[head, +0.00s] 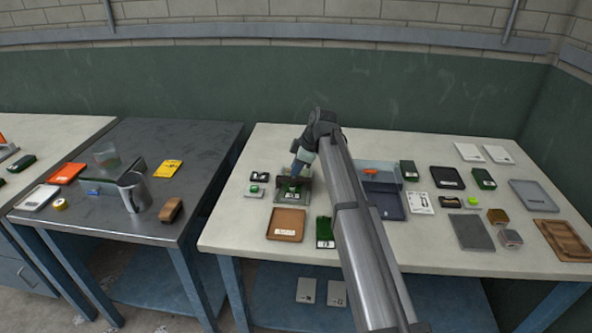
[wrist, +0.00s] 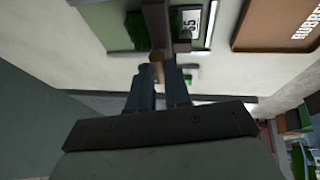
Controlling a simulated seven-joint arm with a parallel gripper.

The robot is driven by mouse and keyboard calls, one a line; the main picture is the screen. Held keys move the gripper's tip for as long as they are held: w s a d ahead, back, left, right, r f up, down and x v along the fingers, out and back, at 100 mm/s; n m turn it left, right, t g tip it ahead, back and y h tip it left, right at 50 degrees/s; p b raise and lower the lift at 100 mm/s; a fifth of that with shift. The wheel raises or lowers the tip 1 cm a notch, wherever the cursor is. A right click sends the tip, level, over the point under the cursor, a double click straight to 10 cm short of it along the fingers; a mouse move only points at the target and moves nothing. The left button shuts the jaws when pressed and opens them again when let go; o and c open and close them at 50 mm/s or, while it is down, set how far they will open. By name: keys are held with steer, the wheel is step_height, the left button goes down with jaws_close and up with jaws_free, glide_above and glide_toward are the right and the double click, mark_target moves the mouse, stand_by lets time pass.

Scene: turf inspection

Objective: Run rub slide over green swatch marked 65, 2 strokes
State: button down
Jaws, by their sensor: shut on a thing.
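My gripper (head: 299,176) points down over the left part of the pale table. In the wrist view my gripper (wrist: 159,88) is shut on the rub slide (wrist: 157,28), a dark brown bar-like piece. The slide is over the green swatch (wrist: 138,30), which lies in a grey-green tray (wrist: 115,10). The swatch carries a white label (wrist: 190,20) whose number looks like 65. In the head view the tray (head: 279,198) is partly hidden by my gripper. Whether the slide touches the turf I cannot tell.
A brown tray (head: 286,223) with a white label lies just in front; it also shows in the wrist view (wrist: 262,22). A green swatch (head: 325,232) is beside it. A small box with a green button (head: 254,189) is close left.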

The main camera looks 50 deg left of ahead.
steer(key=w+a, duration=0.7)
steer(key=shift+w+a, duration=0.25)
steer(key=shift+w, duration=0.05)
steer(key=c, duration=1.1)
jaws_free()
steer(key=v, duration=1.4)
steer(key=shift+s, duration=0.1)
steer(key=shift+d+f, duration=0.1)
